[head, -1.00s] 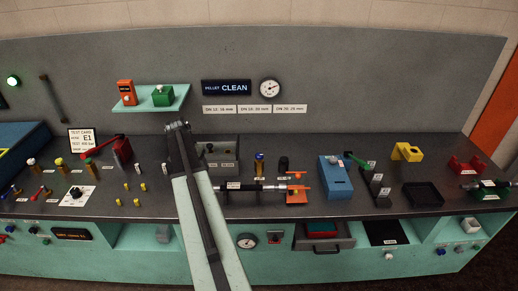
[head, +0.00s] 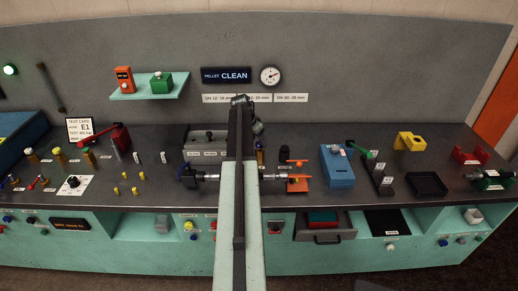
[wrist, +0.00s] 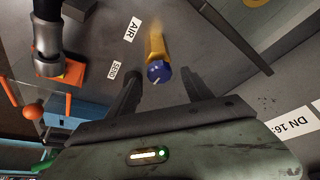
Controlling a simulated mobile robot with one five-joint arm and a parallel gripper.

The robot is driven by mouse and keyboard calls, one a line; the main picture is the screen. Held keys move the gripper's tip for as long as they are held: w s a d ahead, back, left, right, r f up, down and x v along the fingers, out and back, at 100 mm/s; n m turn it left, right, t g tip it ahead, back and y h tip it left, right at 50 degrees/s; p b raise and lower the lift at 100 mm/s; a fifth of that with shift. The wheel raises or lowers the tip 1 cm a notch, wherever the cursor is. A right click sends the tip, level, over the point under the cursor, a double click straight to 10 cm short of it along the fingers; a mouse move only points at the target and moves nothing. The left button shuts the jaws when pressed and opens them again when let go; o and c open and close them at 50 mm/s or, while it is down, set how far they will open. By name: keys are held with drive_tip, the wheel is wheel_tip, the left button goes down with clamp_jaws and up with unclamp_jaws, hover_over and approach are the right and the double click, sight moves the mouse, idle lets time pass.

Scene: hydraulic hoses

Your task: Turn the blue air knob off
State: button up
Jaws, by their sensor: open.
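The blue air knob (wrist: 158,72) shows in the wrist view on the end of a brass-yellow valve body, beside a white label reading AIR (wrist: 132,30). A pale mark shows on its face. In the head view, the brass valve body (head: 260,157) stands just right of my arm, partly hidden by it. My gripper (wrist: 161,82) is open and empty. Its two dark fingers lie to either side of the knob in the wrist picture, and I cannot tell the remaining distance. In the head view, my gripper (head: 243,100) is at the far end of my arm, above the bench.
A horizontal hose assembly (head: 274,177) passes behind my arm, with orange-handled clamp parts (head: 298,184) to its right. A grey box (head: 205,138) stands left of my arm. A blue box (head: 337,168) stands further right. A green shelf (head: 150,91) is up on the wall.

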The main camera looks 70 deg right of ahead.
drive_tip(key=shift+b+x, duration=0.45)
drive_tip(key=shift+x, duration=0.7)
drive_tip(key=shift+r, duration=0.1)
clamp_jaws()
